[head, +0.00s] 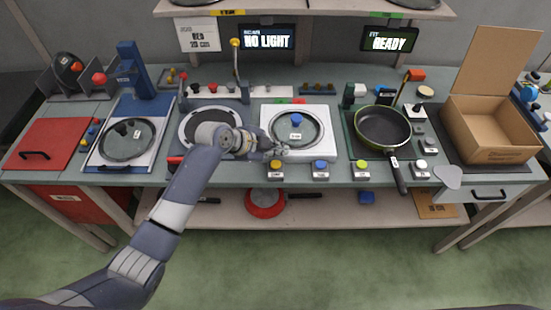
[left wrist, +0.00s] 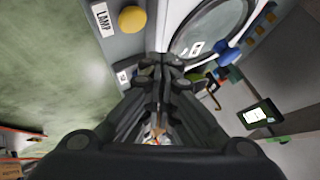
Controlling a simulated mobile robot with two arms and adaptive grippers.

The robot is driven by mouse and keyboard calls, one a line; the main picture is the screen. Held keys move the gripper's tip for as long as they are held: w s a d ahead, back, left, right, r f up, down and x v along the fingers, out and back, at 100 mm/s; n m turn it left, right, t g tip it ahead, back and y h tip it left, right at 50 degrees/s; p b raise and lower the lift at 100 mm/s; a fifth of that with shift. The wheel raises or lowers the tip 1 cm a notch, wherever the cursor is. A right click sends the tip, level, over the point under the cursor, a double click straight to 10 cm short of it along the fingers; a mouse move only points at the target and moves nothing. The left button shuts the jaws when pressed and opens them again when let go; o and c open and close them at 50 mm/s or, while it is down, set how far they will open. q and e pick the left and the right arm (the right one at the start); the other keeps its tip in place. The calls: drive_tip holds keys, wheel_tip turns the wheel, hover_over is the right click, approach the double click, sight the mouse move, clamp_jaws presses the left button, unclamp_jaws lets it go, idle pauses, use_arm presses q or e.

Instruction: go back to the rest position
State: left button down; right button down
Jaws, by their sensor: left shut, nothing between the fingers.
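My left arm reaches in from the lower left in the head view, and its gripper (head: 277,151) is over the front edge of the white square station with a glass lid (head: 310,128). In the left wrist view the fingers of my left gripper (left wrist: 165,65) are together with nothing between them. The yellow-topped LAMP button (left wrist: 132,19) is close to the fingertips there, and it also shows in the head view (head: 275,164). I cannot tell whether the gripper touches anything. My right gripper is not in view.
A black pan (head: 383,125) sits on the station to the right, its handle pointing to the front edge. An open cardboard box (head: 490,135) stands at the right. A red pan (head: 265,205) lies on the lower shelf. The screens read NO LIGHT (head: 267,40) and READY (head: 389,41).

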use_arm(q)
wheel_tip(320, 180, up, 2)
drive_tip(key=shift+r+p, duration=0.15)
drive_tip(key=shift+p, duration=0.45)
